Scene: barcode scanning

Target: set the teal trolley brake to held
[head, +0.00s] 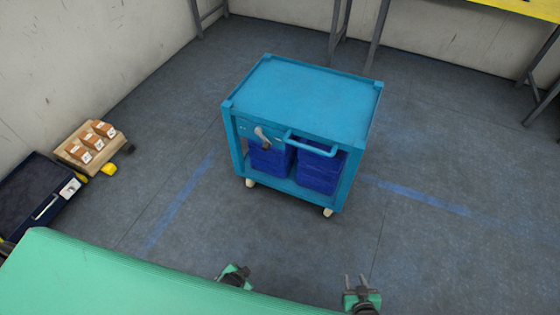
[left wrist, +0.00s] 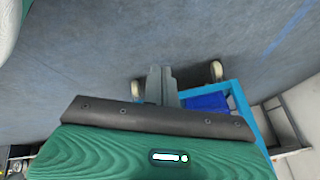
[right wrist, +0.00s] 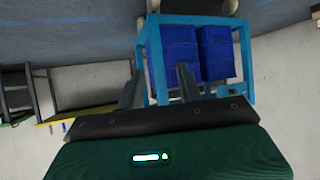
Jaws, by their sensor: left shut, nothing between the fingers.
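The teal trolley (head: 305,95), bright blue-teal in the picture, stands upright on the floor ahead of me. A pale grey lever (head: 262,137), apparently its brake lever, sits on the front face left of the push handle (head: 312,148). The lever slants; I cannot tell its setting. My left gripper (head: 236,270) is shut and empty, in front of the trolley and well apart from it; its fingers meet in the left wrist view (left wrist: 161,84). My right gripper (head: 357,281) is open and empty, nearer than the trolley and to its right; its fingers stand apart in the right wrist view (right wrist: 159,88).
Blue crates (head: 318,168) fill the trolley's lower shelf. A wooden pallet with small boxes (head: 88,146), a yellow object (head: 109,169) and a dark bin (head: 32,190) lie at the left. A yellow-topped table (head: 525,8) stands at the back right. The floor around the trolley is clear.

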